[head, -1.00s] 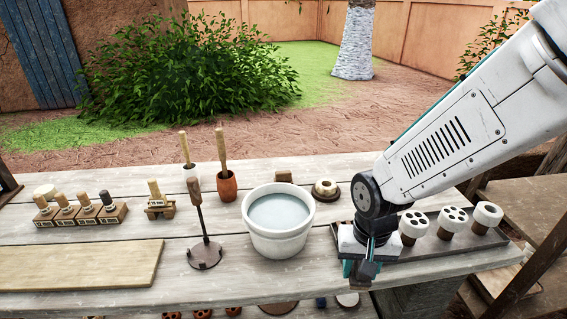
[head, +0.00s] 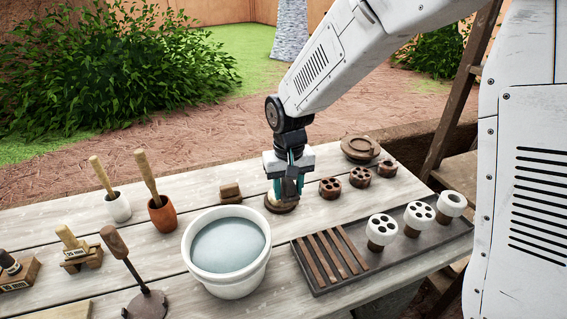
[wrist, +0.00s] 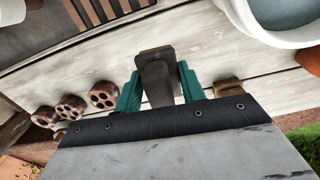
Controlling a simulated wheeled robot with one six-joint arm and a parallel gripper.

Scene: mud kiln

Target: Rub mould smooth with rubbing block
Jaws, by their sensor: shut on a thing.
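My gripper (head: 288,187) is shut on a dark brown block, apparently the rubbing block, which shows between the teal fingers in the wrist view (wrist: 158,75). In the head view the gripper points down over a round piece on a dark disc (head: 281,205), apparently the mould. The fingers hide most of the round piece. I cannot tell whether the held block touches it. In the wrist view the held block covers the spot below.
A white bucket of grey water (head: 228,250) stands in front, left of the gripper. A small brown block (head: 230,192) lies behind it. Brown holed pieces (head: 330,187) stand just right. A dark tray (head: 322,284) holds slats and white-topped cylinders (head: 381,230).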

